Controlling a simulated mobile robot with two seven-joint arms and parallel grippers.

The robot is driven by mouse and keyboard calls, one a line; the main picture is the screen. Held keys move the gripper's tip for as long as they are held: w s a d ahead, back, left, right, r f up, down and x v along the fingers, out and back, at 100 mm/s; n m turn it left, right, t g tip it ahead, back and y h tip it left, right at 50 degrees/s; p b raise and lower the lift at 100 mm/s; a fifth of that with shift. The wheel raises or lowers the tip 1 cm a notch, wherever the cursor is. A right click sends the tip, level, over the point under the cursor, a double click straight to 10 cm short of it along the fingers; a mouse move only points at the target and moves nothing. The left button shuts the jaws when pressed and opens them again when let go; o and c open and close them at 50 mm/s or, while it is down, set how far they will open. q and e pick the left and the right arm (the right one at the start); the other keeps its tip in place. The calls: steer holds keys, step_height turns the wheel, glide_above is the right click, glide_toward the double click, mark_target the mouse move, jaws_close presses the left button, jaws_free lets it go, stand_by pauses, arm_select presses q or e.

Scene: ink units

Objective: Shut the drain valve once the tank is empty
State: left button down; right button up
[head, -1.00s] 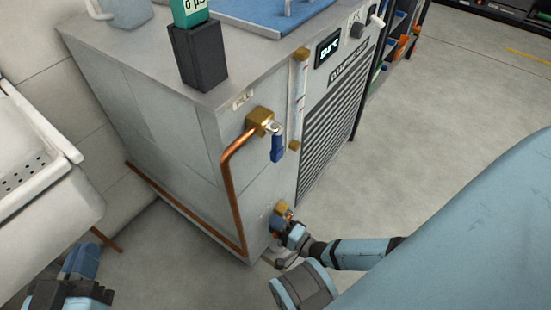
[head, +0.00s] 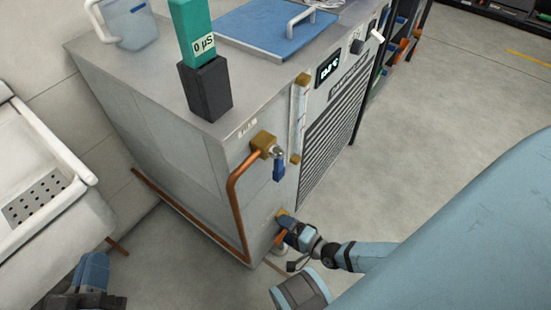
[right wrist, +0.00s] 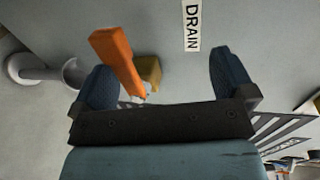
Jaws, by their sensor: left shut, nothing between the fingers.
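The drain valve is low on the tank cabinet's corner, with a brass body (head: 282,213) and an orange lever (head: 279,238). In the right wrist view the orange lever (right wrist: 116,58) slants beside the left-hand finger, near the brass body (right wrist: 150,72) and a DRAIN label (right wrist: 192,25). My right gripper (right wrist: 162,72) is open, its blue fingers apart with the lever inside the gap; I cannot tell if they touch. The sight tube (head: 299,118) runs up the cabinet's front; its level is unreadable. My left gripper (head: 90,280) is shut and empty at the lower left.
The upper brass valve (head: 264,145) with a blue lever (head: 279,170) feeds a copper pipe (head: 234,200). The tank's blue lid (head: 265,30) is on top, beside a green meter (head: 196,35) reading 0 µS. A white sink (head: 50,160) stands left.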

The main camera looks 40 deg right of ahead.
mark_target(267, 197)
steer(key=r+t, duration=0.1)
steer(key=r, duration=0.4)
steer(key=w+a+r+p, duration=0.1)
steer(key=r, duration=0.4)
steer(key=w+a+r+t, duration=0.1)
steer(key=r, duration=0.5)
steer(key=shift+w+r+t+y+p, duration=0.1)
steer(key=shift+w+t+y+p, duration=0.05)
steer(key=shift+t+y+p, duration=0.2)
steer(key=c, duration=0.6)
steer(key=shift+w+d, duration=0.1)
steer(key=shift+d, duration=0.05)
steer(key=shift+r, duration=0.1)
arm_select(q)
steer(key=r, duration=0.2)
steer(key=s+r+t, duration=0.1)
steer(key=r+t, duration=0.1)
steer(key=r, duration=0.1)
steer(key=shift+s+a+r+h, duration=0.2)
steer(key=shift+a+r+h, duration=0.1)
steer(key=shift+r, duration=0.05)
arm_select(e)
steer(key=shift+a, duration=0.2)
